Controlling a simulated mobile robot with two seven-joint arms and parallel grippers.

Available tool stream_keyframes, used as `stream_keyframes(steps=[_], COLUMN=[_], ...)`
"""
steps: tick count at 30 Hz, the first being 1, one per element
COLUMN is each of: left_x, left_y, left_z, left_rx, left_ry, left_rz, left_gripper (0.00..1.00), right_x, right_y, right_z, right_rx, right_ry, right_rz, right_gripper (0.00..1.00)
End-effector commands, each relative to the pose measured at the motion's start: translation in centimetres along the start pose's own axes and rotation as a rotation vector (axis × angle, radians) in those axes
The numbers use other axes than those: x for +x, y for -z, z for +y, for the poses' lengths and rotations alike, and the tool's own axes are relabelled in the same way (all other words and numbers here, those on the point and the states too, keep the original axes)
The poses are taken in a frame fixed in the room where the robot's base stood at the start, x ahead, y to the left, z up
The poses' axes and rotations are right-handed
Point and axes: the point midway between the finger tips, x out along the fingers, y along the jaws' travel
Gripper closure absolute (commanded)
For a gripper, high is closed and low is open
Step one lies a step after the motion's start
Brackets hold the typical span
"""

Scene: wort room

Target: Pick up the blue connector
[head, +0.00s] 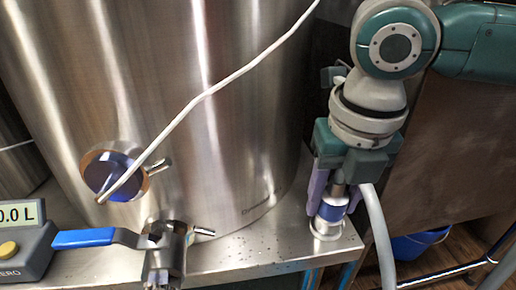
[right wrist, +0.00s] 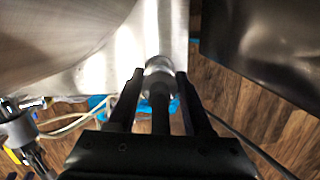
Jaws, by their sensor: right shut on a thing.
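The blue connector (head: 331,208) is a metal fitting with a blue band. It stands upright at the right front corner of the steel table (head: 290,246), and a grey hose runs from its upper part. My right gripper (head: 332,190) points down from above, shut on the connector with a finger on either side. In the right wrist view, the connector's metal end (right wrist: 158,65) shows between the two fingers, above the table edge. I cannot tell whether its base touches the table. My left gripper is not in view.
A large steel tank (head: 215,110) fills the left and middle, with a thin white cable in front. A valve with a blue handle (head: 84,237) and a litre display (head: 22,240) stand at the left front. A blue bucket (head: 415,244) is below right.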

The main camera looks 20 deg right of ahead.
Motion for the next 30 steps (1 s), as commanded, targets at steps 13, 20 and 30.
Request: stream_keyframes(steps=[13,20,30], left_x=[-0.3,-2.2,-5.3], left_y=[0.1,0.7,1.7], left_z=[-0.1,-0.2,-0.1], left_rx=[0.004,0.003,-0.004], left_ry=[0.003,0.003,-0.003], left_rz=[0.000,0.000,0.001], left_gripper=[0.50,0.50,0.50], right_x=[-0.3,-2.5,-7.5], right_y=[0.0,-0.1,-0.2], right_z=[0.1,0.3,0.8], right_rx=[0.000,0.000,-0.006], right_ry=[0.000,-0.002,-0.002], right_rz=[0.000,-0.001,0.003], right_gripper=[1.00,1.00,1.00])
